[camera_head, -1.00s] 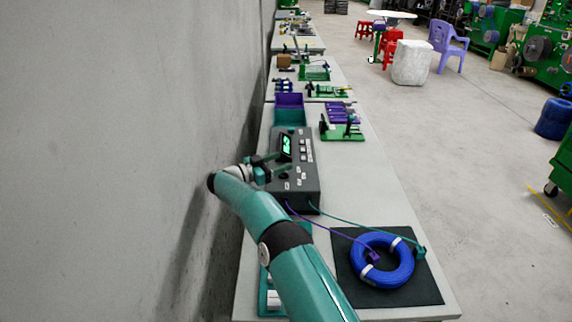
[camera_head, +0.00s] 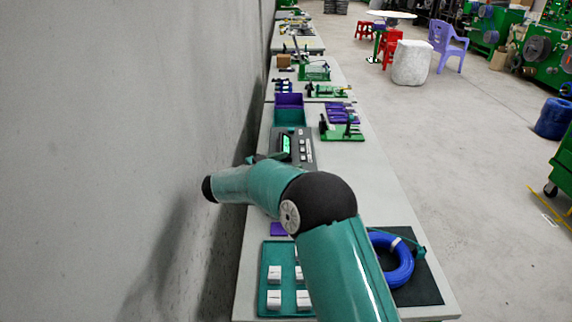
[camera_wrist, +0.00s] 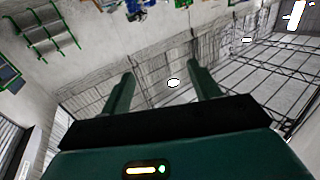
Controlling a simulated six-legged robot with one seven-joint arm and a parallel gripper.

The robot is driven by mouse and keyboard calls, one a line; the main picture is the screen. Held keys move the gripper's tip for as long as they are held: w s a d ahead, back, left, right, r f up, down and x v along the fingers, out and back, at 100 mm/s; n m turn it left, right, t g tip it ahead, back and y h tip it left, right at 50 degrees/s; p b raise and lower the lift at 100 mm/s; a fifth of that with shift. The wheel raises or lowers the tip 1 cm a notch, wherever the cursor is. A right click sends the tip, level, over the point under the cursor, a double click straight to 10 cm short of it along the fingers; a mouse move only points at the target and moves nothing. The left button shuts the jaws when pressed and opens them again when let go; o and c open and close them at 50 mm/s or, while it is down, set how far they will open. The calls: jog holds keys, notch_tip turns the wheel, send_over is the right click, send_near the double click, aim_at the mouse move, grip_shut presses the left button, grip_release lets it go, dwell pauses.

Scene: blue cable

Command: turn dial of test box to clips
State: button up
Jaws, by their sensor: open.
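The dark grey test box (camera_head: 308,157) stands on the near table in the head view, with its lit green display showing. My arm covers its near part, so the dial is hidden. The blue cable coil (camera_head: 402,266) lies at the front right, partly behind my arm. A teal clip (camera_head: 419,252) shows at its right edge. My gripper (camera_wrist: 159,68) is open in the wrist view, with nothing between its fingers. In the head view only a bit of it shows beside the box's left side. The wrist view does not show the box.
A black mat (camera_head: 428,292) lies under the coil. A teal tray (camera_head: 264,285) with several white blocks is at the front left. Bins (camera_head: 289,117) and a green fixture (camera_head: 342,132) stand beyond the box. A grey wall (camera_head: 120,150) runs close along the left.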

jog(key=shift+s+d+r, duration=0.1)
jog(key=shift+s+r, duration=0.05)
jog(key=shift+s, duration=0.25)
